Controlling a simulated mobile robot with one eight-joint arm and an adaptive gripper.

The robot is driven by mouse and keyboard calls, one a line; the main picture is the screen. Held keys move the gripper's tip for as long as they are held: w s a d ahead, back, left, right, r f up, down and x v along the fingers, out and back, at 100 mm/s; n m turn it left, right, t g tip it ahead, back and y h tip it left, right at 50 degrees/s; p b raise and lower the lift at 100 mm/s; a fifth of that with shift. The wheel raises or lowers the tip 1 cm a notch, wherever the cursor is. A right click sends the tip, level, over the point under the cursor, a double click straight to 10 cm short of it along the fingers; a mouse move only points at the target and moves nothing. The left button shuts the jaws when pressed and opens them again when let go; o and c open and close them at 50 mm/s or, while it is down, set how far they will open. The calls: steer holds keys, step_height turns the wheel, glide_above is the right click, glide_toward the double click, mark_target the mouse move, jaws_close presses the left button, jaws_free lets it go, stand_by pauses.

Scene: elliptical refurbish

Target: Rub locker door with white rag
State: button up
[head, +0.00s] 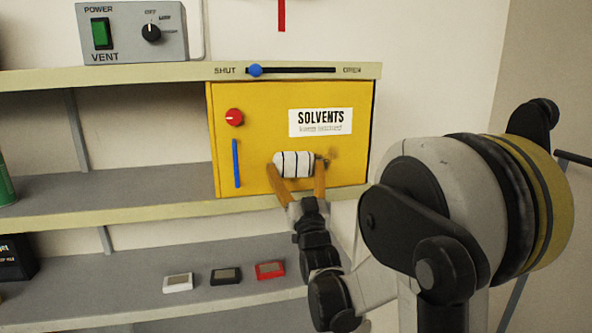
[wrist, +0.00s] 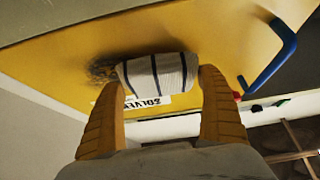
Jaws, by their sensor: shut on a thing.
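The locker door (head: 262,120) is yellow, with a white SOLVENTS label (head: 320,122), a red knob (head: 234,117) and a blue upright handle (head: 236,163). A dark smudge (head: 331,155) marks the door at the lower right; it also shows in the wrist view (wrist: 101,69). The white rag (head: 294,164) is a roll with dark stripes. My gripper (head: 296,178) is shut on the rag, one orange finger at each end. In the wrist view the rag (wrist: 155,75) lies at or very near the door, beside the smudge. I cannot tell whether it touches.
The locker sits in a shelf unit (head: 110,192). A slider with a blue knob (head: 255,70) is on the ledge above, and a vent switch box (head: 132,33) stands on top. Several small items, including a red one (head: 270,270), lie on the lower shelf.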

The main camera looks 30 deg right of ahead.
mark_target(342, 155)
steer(key=shift+w+d, duration=0.15)
steer(key=shift+w, duration=0.5)
steer(key=shift+s+d+b, duration=0.25)
steer(key=shift+s+d, duration=0.05)
steer(key=shift+d, duration=0.55)
steer(key=shift+s+d+b, duration=0.2)
steer(key=shift+s+d, duration=0.1)
steer(key=shift+d, duration=0.55)
steer(key=shift+s+d+b, duration=0.3)
steer(key=shift+s+d, duration=0.15)
steer(key=shift+d, duration=1.2)
steer(key=shift+s+d+b, duration=0.35)
steer(key=shift+s+d, duration=0.05)
steer(key=shift+d, duration=1.25)
steer(key=shift+s+d+b, duration=0.3)
steer(key=shift+s+d, duration=0.15)
steer(key=shift+d, duration=1.2)
steer(key=shift+w+a+b, duration=0.3)
steer(key=shift+w+a, duration=0.35)
steer(key=shift+a, duration=1.55)
steer(key=shift+w+a+b, duration=0.25)
steer(key=shift+w+a, duration=0.35)
steer(key=shift+a, duration=1.65)
steer(key=shift+w+a+b, duration=0.3)
steer(key=shift+w+a, duration=0.35)
steer(key=shift+a, duration=1.55)
